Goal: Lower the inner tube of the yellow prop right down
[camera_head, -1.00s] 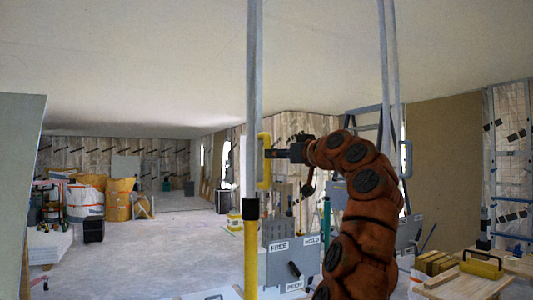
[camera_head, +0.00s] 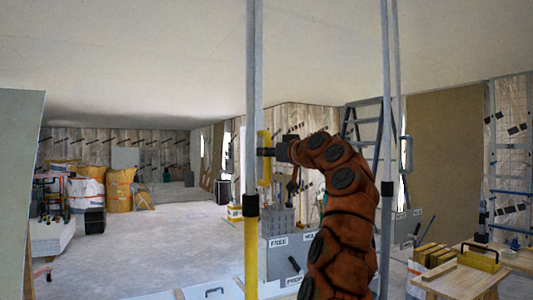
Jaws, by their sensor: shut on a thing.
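The yellow prop stands upright left of centre. Its yellow outer tube (camera_head: 251,262) ends at a black collar (camera_head: 251,204). The pale grey inner tube (camera_head: 254,70) rises from the collar to the ceiling panel (camera_head: 150,60). A yellow handle (camera_head: 264,175) sits on the right side of the inner tube, a little above the collar. My gripper (camera_head: 266,152) reaches in from the right and is shut on the handle at about its middle. The fingertips are small and partly hidden against the handle.
Another pale prop (camera_head: 386,120) with a grey handle (camera_head: 406,156) stands to the right, behind my arm. A grey box with labels (camera_head: 290,262) is near the prop's foot. A wooden bench (camera_head: 470,280) is at lower right. The floor to the left is open.

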